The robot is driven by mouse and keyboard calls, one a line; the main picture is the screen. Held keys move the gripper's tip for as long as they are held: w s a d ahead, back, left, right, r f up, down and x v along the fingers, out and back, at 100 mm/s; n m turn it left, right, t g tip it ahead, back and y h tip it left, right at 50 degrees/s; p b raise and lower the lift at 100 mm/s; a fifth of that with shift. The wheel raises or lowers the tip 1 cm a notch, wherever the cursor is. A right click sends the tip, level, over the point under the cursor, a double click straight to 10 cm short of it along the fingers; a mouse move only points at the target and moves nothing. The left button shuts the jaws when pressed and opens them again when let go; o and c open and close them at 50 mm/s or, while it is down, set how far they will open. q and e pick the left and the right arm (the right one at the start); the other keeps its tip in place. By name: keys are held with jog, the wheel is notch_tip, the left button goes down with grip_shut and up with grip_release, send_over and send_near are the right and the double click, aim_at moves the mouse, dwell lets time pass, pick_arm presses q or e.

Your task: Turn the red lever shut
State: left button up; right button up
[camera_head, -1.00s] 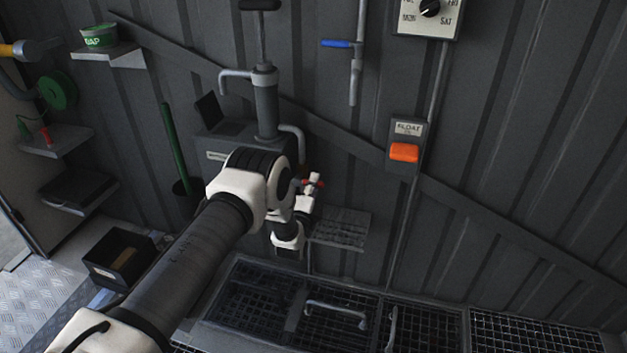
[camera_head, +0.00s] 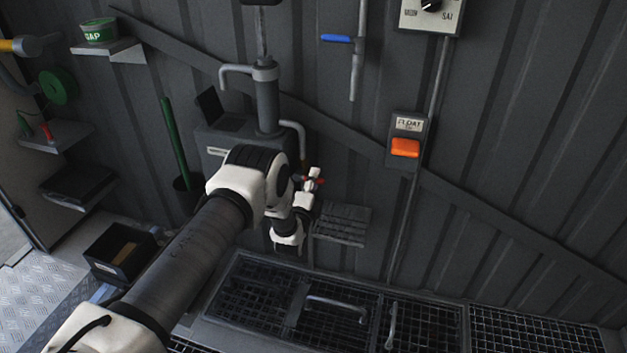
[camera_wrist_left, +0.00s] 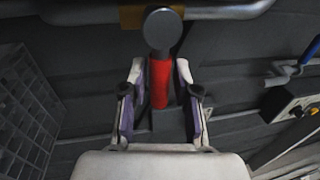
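The red lever (camera_wrist_left: 159,82) stands in the middle of the left wrist view, below a dark round end (camera_wrist_left: 162,28) that lies over its top. My left gripper (camera_wrist_left: 160,92) is open, with one finger on each side of the lever and a gap showing on both sides. In the head view my left gripper (camera_head: 313,181) is near the wall below the pump, with a little of the red lever (camera_head: 321,181) showing at it. My arm and wrist hide much of the lever's surroundings there. My right gripper is not in view.
A grey pump (camera_head: 267,100) with a bent spout stands behind my arm. A blue-handled lever (camera_head: 337,39) and an orange float switch (camera_head: 405,148) are on the wall. A small slatted shelf (camera_head: 343,226) and floor grating (camera_head: 430,325) lie below.

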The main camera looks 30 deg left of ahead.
pick_arm(q)
jog(key=v, duration=1.2)
